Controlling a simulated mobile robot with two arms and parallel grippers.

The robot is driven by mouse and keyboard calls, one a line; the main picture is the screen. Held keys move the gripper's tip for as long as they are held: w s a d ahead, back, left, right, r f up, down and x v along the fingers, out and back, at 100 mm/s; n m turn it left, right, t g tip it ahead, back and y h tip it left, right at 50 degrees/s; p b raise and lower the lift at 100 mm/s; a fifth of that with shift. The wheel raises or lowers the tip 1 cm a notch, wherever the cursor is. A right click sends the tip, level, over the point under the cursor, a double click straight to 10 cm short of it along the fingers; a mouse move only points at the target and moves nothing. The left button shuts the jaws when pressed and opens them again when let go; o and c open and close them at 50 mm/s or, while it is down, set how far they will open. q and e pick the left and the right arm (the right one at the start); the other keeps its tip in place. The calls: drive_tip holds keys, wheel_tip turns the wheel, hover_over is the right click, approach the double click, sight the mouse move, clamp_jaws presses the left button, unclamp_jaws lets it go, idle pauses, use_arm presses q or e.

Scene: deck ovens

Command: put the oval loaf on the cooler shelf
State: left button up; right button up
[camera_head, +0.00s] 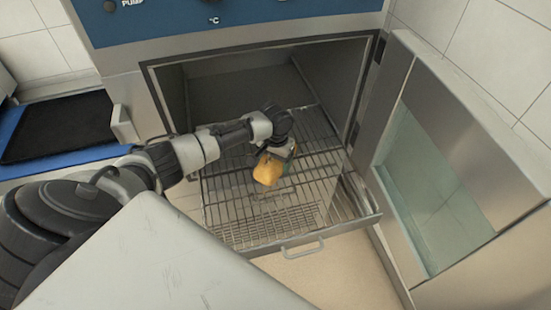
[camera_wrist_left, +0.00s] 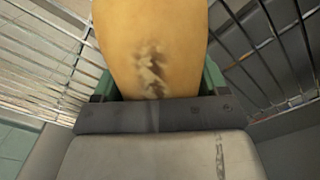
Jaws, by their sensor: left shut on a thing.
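The oval loaf (camera_head: 268,169) is golden brown and is held in my left gripper (camera_head: 279,156), over the wire shelf of the open cooler. In the left wrist view the loaf (camera_wrist_left: 152,50) fills the upper middle, between green finger pads, with a pale torn-looking mark on it. The left gripper is shut on it. The cooler shelf (camera_head: 236,210) is a wire rack pulled partly out of the cabinet. I cannot tell whether the loaf touches the wires. My right gripper is not in view.
The cooler door (camera_head: 440,170), with a glass pane, stands open at the right. The cabinet's side walls and top edge frame the opening. A handle (camera_head: 302,247) is at the rack's front. A black tray (camera_head: 62,126) on a blue surface lies at the left. The rack around the loaf is bare.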

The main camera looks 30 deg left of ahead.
use_arm(q)
drive_tip(key=shift+f, duration=0.1)
drive_tip(key=o, duration=1.1)
wheel_tip(320, 180, up, 12)
drive_tip(key=shift+r+b, duration=0.15)
drive_tip(key=shift+b, duration=0.3)
